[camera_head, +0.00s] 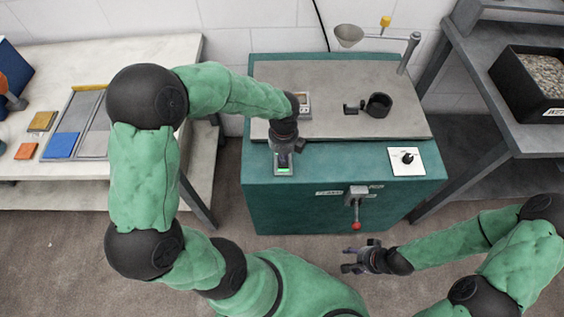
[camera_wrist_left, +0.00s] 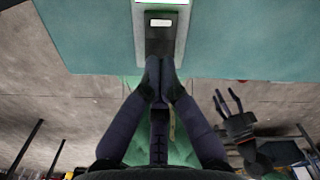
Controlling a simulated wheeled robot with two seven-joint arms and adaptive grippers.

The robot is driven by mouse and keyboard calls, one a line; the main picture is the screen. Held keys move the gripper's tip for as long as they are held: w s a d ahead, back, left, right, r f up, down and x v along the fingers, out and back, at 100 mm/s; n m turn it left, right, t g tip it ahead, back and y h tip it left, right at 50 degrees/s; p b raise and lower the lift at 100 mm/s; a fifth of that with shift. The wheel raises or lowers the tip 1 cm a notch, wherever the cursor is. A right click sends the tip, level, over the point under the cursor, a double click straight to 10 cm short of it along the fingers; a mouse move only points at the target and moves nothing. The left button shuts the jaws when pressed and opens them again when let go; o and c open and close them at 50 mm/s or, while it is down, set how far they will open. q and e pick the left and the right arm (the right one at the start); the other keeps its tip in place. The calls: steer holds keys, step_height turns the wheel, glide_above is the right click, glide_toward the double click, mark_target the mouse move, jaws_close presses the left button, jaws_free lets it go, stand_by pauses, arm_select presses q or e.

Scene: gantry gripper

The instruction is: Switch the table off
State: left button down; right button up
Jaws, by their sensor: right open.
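The table is a teal cabinet (camera_head: 262,215) with a grey top. On its front left edge is a switch plate (camera_head: 284,171) with a small green light, partly hidden by my left gripper (camera_head: 286,157). In the left wrist view the switch (camera_wrist_left: 160,40) is a dark block with a white mark on a pale plate. My left gripper's fingertips (camera_wrist_left: 160,80) are together, with nothing seen between them, at the near end of the dark switch. I cannot tell whether they touch it. My right gripper (camera_head: 346,260) is open and empty, low in front of the cabinet.
A black knob on a white plate (camera_head: 417,167) sits at the cabinet's front right. A lever with a red ball (camera_head: 356,225) hangs on its front. A dark cup (camera_head: 379,105) and funnel (camera_head: 348,35) are above. Side benches stand left and right.

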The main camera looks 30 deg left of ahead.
arm_select(q)
steer(key=shift+f+b, duration=0.6)
steer(key=shift+f, duration=0.65)
stand_by(0.7)
step_height(320, 180, up, 7)
steer(key=p, duration=0.7)
stand_by(0.4)
stand_by(0.4)
